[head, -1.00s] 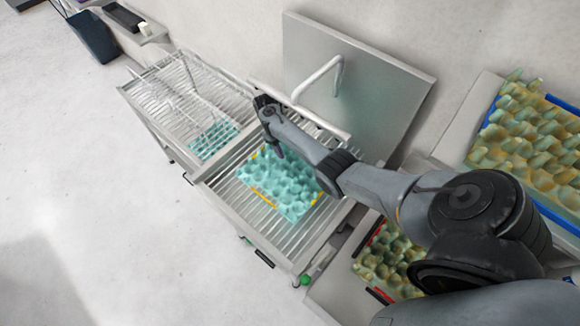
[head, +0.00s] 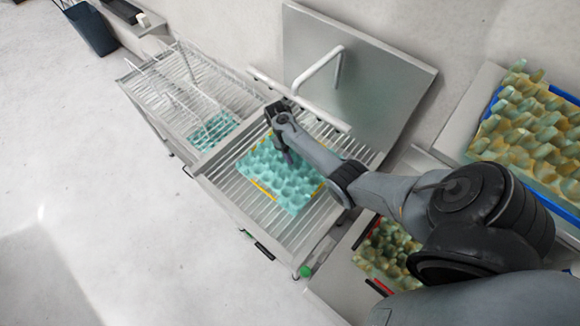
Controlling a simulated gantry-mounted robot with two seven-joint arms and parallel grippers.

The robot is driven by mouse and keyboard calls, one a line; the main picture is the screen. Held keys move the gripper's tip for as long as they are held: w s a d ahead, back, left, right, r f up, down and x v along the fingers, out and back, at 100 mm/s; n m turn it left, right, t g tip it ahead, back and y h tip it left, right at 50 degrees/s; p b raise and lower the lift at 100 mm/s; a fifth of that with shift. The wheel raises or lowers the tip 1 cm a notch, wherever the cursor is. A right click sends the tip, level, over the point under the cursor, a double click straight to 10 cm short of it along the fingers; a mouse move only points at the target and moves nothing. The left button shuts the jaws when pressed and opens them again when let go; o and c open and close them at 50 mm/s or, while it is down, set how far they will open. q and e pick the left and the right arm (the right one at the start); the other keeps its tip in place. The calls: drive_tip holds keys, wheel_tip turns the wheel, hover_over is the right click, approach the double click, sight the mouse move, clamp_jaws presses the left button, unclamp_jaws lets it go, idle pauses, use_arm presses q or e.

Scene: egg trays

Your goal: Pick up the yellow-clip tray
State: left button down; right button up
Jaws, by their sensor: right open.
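The yellow-clip tray is a teal, bumpy egg tray (head: 293,196) lying on the slatted metal rack in the middle of the head view. A yellow clip (head: 262,190) shows along its lower left edge, and a bit of yellow shows near its right edge. My right arm reaches in from the lower right, across the tray's upper right part. My right gripper (head: 287,156) is open and points down over the upper part of the tray. The arm hides part of the tray's far side. I cannot tell whether the fingers touch it. My left gripper is not in view.
A wire rack (head: 165,88) with another teal tray (head: 213,131) stands at the left. A raised metal lid (head: 375,75) with a white handle stands behind. Yellow-green trays sit at right in a blue-edged holder (head: 558,211) and below with red clips (head: 379,287).

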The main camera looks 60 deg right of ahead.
clamp_jaws()
drive_tip(key=shift+r, duration=0.1)
idle(0.3)
drive_tip(key=shift+w, duration=0.1)
drive_tip(key=shift+a+r, duration=0.35)
drive_tip(key=shift+r, duration=0.1)
wheel_tip(320, 180, up, 6)
drive_tip(key=shift+p, duration=0.35)
drive_tip(key=w+a+p, duration=0.1)
drive_tip(key=a, duration=0.8)
drive_tip(key=w+a+p, duration=0.1)
drive_tip(key=w+a, duration=0.1)
drive_tip(key=a, duration=0.8)
drive_tip(key=shift+w+p, duration=0.25)
drive_tip(key=shift+p, duration=0.05)
